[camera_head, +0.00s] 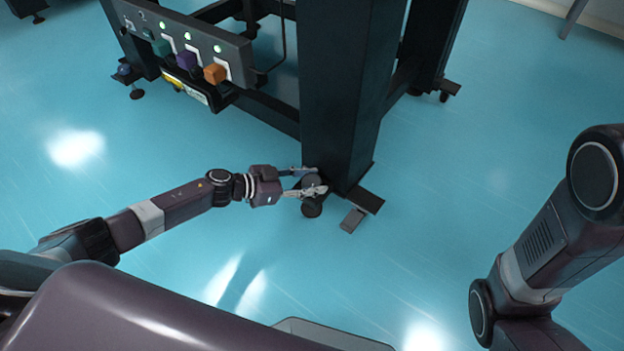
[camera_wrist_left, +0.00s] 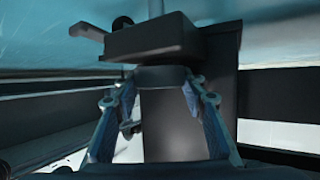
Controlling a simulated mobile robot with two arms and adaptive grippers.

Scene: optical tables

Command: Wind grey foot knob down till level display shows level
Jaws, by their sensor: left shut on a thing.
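The dark grey foot knob (camera_head: 312,183) is at the base of the near table leg (camera_head: 335,90). My left gripper (camera_head: 307,180) reaches it from the left, low over the floor, and its fingers are shut on the knob's sides. In the left wrist view, the round grey knob (camera_wrist_left: 163,76) is between the two fingers of my left gripper (camera_wrist_left: 160,92), under a dark block. The fingers partly hide the knob.
A panel (camera_head: 195,45) with green lights and teal, purple and orange blocks is on the table frame, up and left of the leg. A dark caster (camera_head: 312,207) and a flat foot plate (camera_head: 353,219) are beside the knob. The blue floor around is clear.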

